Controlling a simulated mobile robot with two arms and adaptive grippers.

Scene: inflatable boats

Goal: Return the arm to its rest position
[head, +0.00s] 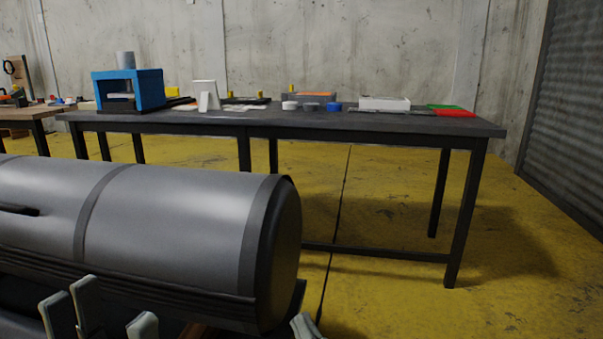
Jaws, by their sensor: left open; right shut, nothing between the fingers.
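My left gripper (102,316) shows at the bottom edge, left of the middle, with pale grey fingertips pointing up. It is open, and I see nothing between its fingers. My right gripper (303,327) shows only as a pale fingertip at the bottom edge, right of the left one. It is shut and no object shows in it. Both are in front of and below the big grey inflatable tube (165,215). The arms behind the fingertips are out of the picture.
The tube fills the lower left and ends in a dark rounded cap. Behind it stands a long dark table (440,125) with a blue press-like device (148,90), a white tray (384,103), and red (455,113) and green pieces. Yellow floor (400,310) at right is clear.

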